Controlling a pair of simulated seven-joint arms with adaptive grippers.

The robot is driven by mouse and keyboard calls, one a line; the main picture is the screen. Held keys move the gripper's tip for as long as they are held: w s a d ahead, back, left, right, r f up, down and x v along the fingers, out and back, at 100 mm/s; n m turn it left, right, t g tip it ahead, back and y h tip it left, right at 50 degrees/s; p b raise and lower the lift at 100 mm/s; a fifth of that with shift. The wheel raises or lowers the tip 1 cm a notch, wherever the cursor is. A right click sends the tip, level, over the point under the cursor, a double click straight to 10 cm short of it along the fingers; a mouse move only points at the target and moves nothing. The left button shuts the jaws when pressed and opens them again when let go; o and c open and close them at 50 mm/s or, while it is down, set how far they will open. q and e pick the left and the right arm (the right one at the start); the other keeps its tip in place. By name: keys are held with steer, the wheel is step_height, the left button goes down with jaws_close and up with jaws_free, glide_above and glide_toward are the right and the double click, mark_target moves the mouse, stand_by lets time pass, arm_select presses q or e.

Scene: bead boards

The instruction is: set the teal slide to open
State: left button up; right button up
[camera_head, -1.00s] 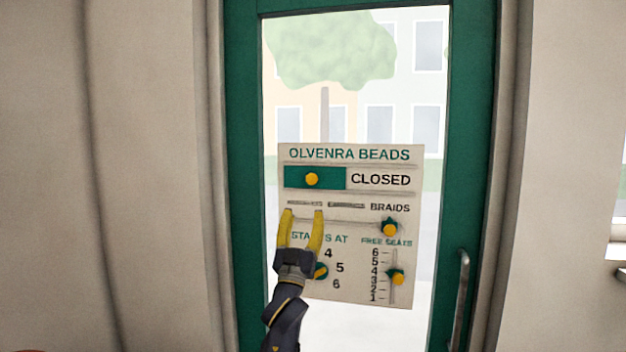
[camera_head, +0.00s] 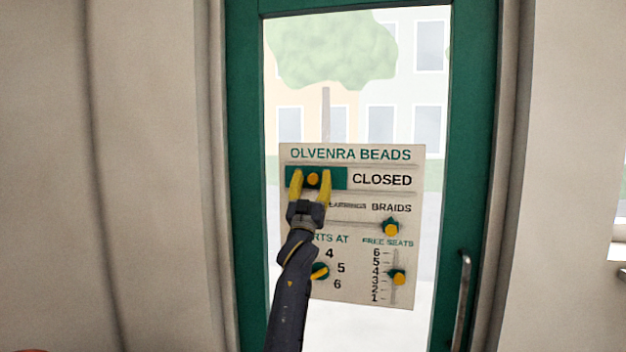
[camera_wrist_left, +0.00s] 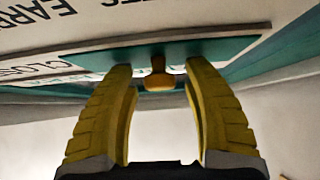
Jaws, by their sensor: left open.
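The teal slide (camera_head: 335,178) sits at the left end of its track near the top of the white sign board (camera_head: 350,290). The word CLOSED shows to its right. A yellow knob (camera_head: 312,179) stands out from the slide. My left gripper (camera_head: 312,176) is open, with one yellow finger on each side of the knob. In the left wrist view the teal slide (camera_wrist_left: 215,50) spans the top, and the knob (camera_wrist_left: 158,80) hangs between the open fingertips, with a gap visible on both sides. My right gripper is not in view.
Below on the board are the braids slider knob (camera_head: 390,227), the free seats slider knob (camera_head: 398,278) and the starts-at dial (camera_head: 320,271). The board hangs on the glass of a green-framed door (camera_head: 470,120) with a metal handle (camera_head: 462,300).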

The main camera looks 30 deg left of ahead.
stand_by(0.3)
arm_select(q)
jaws_close()
stand_by(0.4)
